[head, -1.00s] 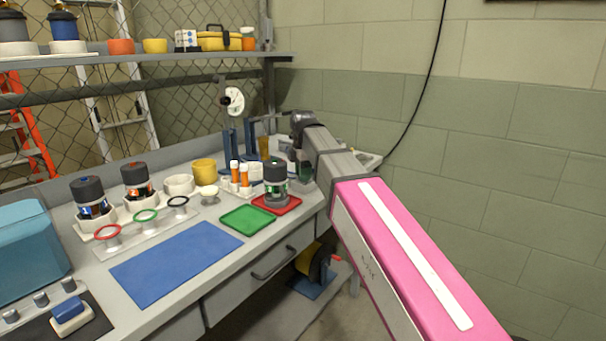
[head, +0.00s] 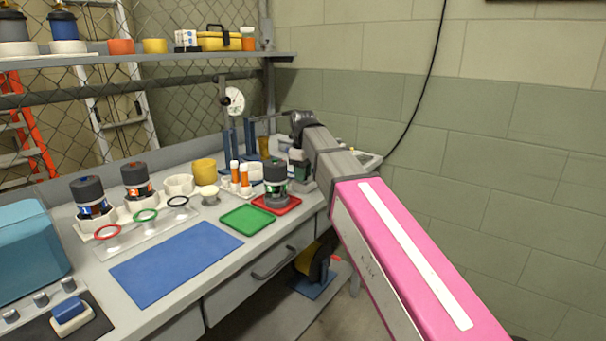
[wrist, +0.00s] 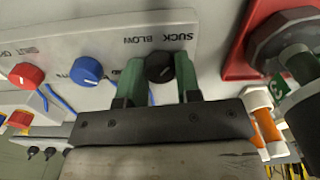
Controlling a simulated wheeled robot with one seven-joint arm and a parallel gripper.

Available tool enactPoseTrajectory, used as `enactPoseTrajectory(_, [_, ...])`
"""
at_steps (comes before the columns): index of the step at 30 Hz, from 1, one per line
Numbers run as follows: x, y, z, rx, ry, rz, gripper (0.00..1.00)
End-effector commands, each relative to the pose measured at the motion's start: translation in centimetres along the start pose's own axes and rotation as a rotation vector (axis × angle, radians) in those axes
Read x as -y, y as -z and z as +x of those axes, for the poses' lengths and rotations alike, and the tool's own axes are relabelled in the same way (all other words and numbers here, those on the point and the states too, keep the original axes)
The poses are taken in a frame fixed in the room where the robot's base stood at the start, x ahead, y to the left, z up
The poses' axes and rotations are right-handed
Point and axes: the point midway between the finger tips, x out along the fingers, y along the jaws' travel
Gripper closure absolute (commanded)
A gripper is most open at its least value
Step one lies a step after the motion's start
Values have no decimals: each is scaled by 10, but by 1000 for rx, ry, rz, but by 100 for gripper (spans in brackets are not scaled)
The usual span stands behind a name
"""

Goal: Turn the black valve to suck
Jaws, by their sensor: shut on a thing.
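In the wrist view, the black valve (wrist: 159,68) is a round black knob on a pale panel (wrist: 110,28). The words SUCK, at the right, and BLOW, at the left, are printed upside down beside it. My gripper (wrist: 158,72) has one green finger on each side of the knob and is shut on it. The knob's pointer is too dark to read, so I cannot tell its setting. In the head view, my gripper is partly hidden beside the dark-capped thruster (head: 275,181), and the valve cannot be made out.
A blue knob (wrist: 87,70) and a red knob (wrist: 27,75) sit left of the valve on the panel. The thruster stands on a red tray (head: 291,207) beside a green tray (head: 246,219). A blue mat (head: 176,264) lies clear at the bench front.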

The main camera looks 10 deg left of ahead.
Motion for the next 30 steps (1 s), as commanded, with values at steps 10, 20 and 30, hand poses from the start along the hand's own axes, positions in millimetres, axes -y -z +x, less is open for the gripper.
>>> enactPoseTrajectory(10, [0,0,0,0,0,117,92])
enactPoseTrajectory(20, [0,0,0,0,0,131,92])
enactPoseTrajectory(30, [0,0,0,0,0,130,43])
